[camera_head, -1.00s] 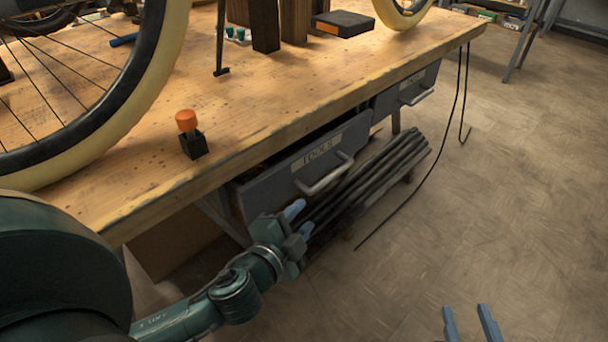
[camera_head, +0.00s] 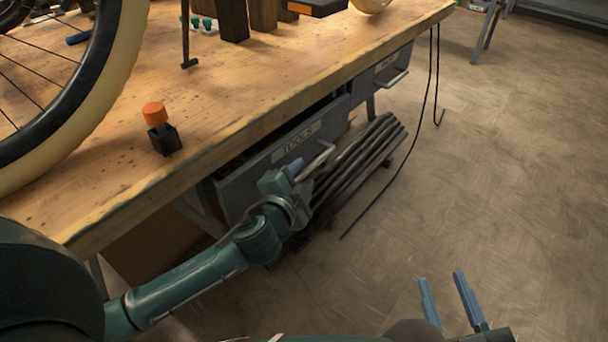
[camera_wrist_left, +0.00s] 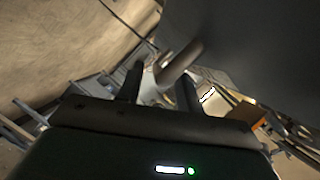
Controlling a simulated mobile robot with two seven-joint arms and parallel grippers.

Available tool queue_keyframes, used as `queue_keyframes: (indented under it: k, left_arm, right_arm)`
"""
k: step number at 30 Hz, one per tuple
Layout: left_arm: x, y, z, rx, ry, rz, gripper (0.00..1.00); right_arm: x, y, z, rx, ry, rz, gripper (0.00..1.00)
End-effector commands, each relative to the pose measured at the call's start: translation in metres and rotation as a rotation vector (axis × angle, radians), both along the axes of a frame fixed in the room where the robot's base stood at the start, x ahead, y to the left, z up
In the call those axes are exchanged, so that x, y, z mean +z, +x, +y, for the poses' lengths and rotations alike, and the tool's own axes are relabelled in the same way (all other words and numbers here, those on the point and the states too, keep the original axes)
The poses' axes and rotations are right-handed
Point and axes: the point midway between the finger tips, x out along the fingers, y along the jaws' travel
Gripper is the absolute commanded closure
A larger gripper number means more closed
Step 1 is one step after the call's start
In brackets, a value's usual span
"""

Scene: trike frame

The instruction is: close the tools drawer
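The grey tools drawer (camera_head: 240,189) with a "TOOLS" label hangs under the workbench (camera_head: 215,130). It is pulled out; a dark gap shows behind its front. Its pale bar handle (camera_head: 316,160) also shows in the left wrist view (camera_wrist_left: 180,62). My left gripper (camera_head: 301,177) is at the handle, in front of the drawer. In the left wrist view its dark fingers (camera_wrist_left: 160,88) are apart, with the handle just ahead of or between them; I cannot tell whether they touch it. My right gripper (camera_head: 449,295) is open and empty over the floor at lower right.
A second grey drawer (camera_head: 383,76) with a handle is farther right. Dark bars (camera_head: 360,157) lie on a low rack beneath the drawers. A black cable (camera_head: 415,125) hangs from the bench's right end. An orange-topped black block (camera_head: 163,138) stands near the bench edge. Floor at right is clear.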

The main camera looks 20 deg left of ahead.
Motion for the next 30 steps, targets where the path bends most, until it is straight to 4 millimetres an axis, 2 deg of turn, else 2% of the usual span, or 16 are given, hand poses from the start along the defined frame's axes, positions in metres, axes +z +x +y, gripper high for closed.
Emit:
queue_keyframes:
  k: [6,15,28,30]
  left_arm:
    - [-0.004,0.019,-0.001,-0.001,0.000,-0.001,0.64]
    - [-0.004,0.020,-0.001,-0.001,0.000,0.000,0.64]
    - [-0.005,0.020,-0.001,-0.001,0.000,0.000,0.98]
    - [-0.005,0.020,-0.001,-0.001,0.000,0.000,1.00]
  right_arm:
    - [0.000,-0.001,0.002,0.013,0.004,-0.032,0.64]
    - [0.001,-0.002,0.003,0.015,0.006,-0.036,0.64]
    - [0.000,-0.002,0.003,0.014,0.005,-0.035,0.64]
    - [0.000,-0.002,0.003,0.014,0.005,-0.035,0.64]
